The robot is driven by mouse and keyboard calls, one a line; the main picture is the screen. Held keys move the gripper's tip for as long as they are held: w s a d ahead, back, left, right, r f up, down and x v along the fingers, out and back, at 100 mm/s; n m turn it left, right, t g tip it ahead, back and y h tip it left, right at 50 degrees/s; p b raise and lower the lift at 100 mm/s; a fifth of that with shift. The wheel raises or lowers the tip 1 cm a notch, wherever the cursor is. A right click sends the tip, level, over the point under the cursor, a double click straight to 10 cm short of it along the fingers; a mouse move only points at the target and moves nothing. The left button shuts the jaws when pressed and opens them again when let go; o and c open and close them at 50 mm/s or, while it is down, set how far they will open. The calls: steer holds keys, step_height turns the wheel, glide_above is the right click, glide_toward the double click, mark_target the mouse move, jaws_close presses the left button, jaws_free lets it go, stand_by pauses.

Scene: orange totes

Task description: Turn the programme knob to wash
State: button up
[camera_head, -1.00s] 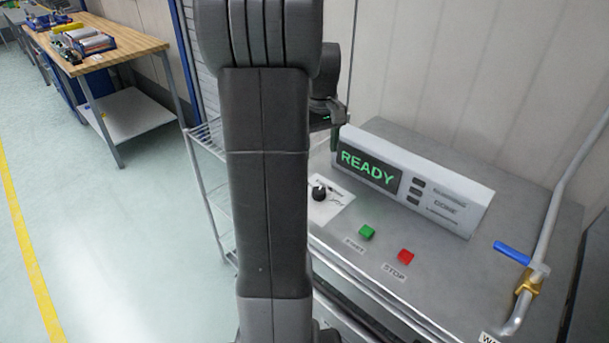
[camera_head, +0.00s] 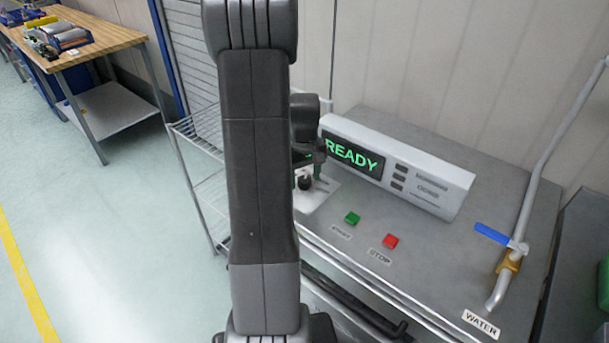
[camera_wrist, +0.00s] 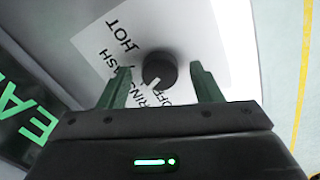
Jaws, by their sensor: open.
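The programme knob (camera_wrist: 159,70) is a round black dial on a white label plate (camera_wrist: 205,35) in the wrist view. Its pale pointer mark faces the lower side, near the OFF and RINSE lettering; I cannot tell exactly which. HOT and a partly covered WASH are printed to its left. My gripper (camera_wrist: 159,80) is open, with one green finger on each side of the knob and gaps between. In the head view the knob (camera_head: 305,183) shows just below my gripper (camera_head: 308,165), partly hidden by my arm.
The display (camera_head: 354,158) reads READY in green on a panel behind the knob. A green START button (camera_head: 352,218) and a red STOP button (camera_head: 390,241) lie to the right. A blue-handled water pipe (camera_head: 492,234) stands farther right. A wire rack (camera_head: 205,190) is at left.

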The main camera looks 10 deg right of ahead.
steer(key=c, duration=1)
steer(key=m+b, duration=0.1)
steer(key=m, duration=0.3)
steer(key=shift+m+b, duration=0.55)
steer(key=shift+m, duration=1.75)
steer(key=o, duration=1)
